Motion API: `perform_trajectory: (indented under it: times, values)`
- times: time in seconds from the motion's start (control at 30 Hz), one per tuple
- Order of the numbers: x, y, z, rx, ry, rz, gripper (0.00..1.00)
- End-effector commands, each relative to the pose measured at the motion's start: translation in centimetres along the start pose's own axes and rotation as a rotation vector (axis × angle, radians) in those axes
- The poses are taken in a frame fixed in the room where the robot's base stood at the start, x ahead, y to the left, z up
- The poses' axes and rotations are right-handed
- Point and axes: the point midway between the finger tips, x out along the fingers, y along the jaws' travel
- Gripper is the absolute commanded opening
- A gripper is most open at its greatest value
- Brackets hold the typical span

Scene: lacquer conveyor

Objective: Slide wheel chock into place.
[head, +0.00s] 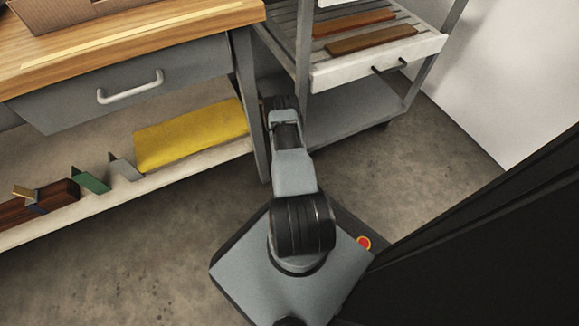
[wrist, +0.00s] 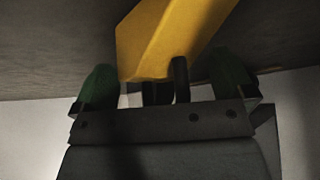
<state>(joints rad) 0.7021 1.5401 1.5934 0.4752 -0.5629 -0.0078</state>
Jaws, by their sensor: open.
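In the wrist view a yellow block with sloping faces (wrist: 165,40), which looks like the wheel chock, lies between the two green-padded fingers of my gripper (wrist: 166,78). The fingers stand apart on either side of it, with a gap visible at each side. Dark upright parts stand in front of the block's near end. I cannot tell whether anything touches it. In the head view my arm reaches away beside the trolley (head: 350,115), and my gripper and this block are hidden there. The trolley shows a dark wheel (head: 384,126) at its right.
A workbench (head: 180,40) with a drawer (head: 130,85) stands at the left. Its low shelf (head: 110,200) holds a yellow slab (head: 190,135), a green bracket (head: 90,181) and a brown wooden block (head: 45,199). A dark panel (head: 480,240) stands close at the right. Floor is clear between.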

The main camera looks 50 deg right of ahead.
Motion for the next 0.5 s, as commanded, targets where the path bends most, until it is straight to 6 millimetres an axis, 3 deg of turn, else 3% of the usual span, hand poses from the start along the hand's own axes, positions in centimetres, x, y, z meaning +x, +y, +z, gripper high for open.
perform_trajectory:
  times: [0.3,0.5]
  values:
    - [0.05,0.00,-0.03,0.001,0.000,0.000,0.99]
    - [0.04,0.00,-0.03,0.001,0.000,0.000,0.80]
